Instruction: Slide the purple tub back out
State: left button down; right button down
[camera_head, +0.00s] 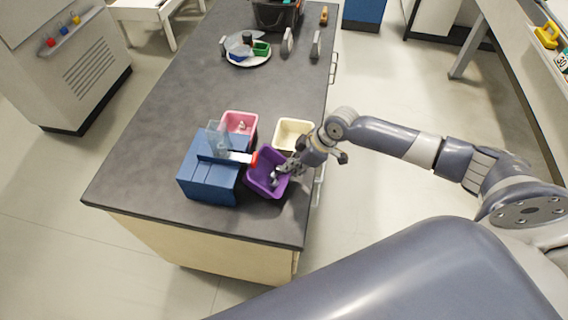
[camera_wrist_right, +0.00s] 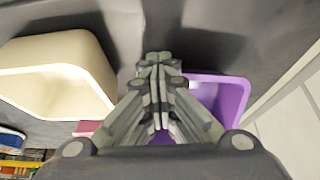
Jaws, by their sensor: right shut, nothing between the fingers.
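The purple tub (camera_head: 262,182) stands on the dark worktop, right beside the blue box-like device (camera_head: 207,180). In the right wrist view the purple tub (camera_wrist_right: 232,92) shows behind and to the right of the fingers. My right gripper (camera_head: 279,173) is over the tub's right part, its fingers shut with nothing between them. In the wrist view the closed fingertips of my right gripper (camera_wrist_right: 158,60) overlap the tub's near left side; I cannot tell whether they touch it. My left gripper is not in view.
A pink tub (camera_head: 240,121) and a cream tub (camera_head: 293,134) stand just behind the purple one. A red-tipped part (camera_head: 254,158) sticks out from the blue device. The worktop's right edge (camera_head: 309,203) is close.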

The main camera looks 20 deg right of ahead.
jog(key=shift+s+d+f, duration=0.4)
jog(key=shift+s+d, duration=0.1)
jog(key=shift+d, duration=0.2)
jog(key=shift+s+d+p, duration=0.3)
jog(key=shift+s+d, duration=0.2)
jog(key=shift+d, duration=0.2)
jog(key=shift+r, duration=0.1)
jog(key=shift+w+a+r, duration=0.1)
jog(key=shift+a, duration=0.05)
jog(key=shift+w+a+r+p, duration=0.2)
jog(key=shift+r+p, duration=0.55)
jog(key=shift+r, duration=0.15)
jog(key=shift+w+a+r+p, duration=0.15)
jog(key=shift+a+r+p, duration=0.05)
jog(key=shift+r+p, duration=0.6)
jog(key=shift+w+a+r+p, duration=0.2)
jog(key=shift+r+p, duration=0.5)
jog(key=shift+r, duration=0.25)
